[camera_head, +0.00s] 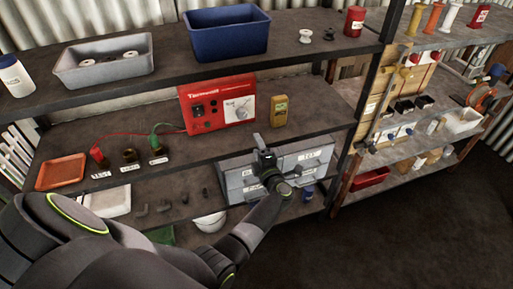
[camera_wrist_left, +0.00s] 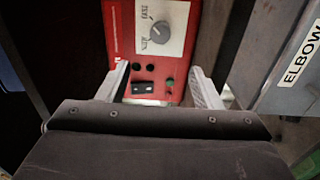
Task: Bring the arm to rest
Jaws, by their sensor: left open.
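My left arm reaches in from the lower left in the head view, and its gripper (camera_head: 262,143) is in front of the middle shelf's edge, by the grey drawer cabinet. In the left wrist view the two fingers of the gripper (camera_wrist_left: 160,86) are spread apart with nothing between them. The red control box (camera_head: 200,122) with a dial stands on the middle shelf, beyond the fingers; it also fills the middle of the left wrist view (camera_wrist_left: 120,40). My right gripper is in neither view.
The grey labelled drawer cabinet (camera_head: 236,184) is close to the gripper. A yellow meter (camera_head: 280,110) stands right of the red box. The upper shelf holds a blue bin (camera_head: 228,40) and a grey bin (camera_head: 104,68). Open dark floor (camera_head: 400,235) lies at the lower right.

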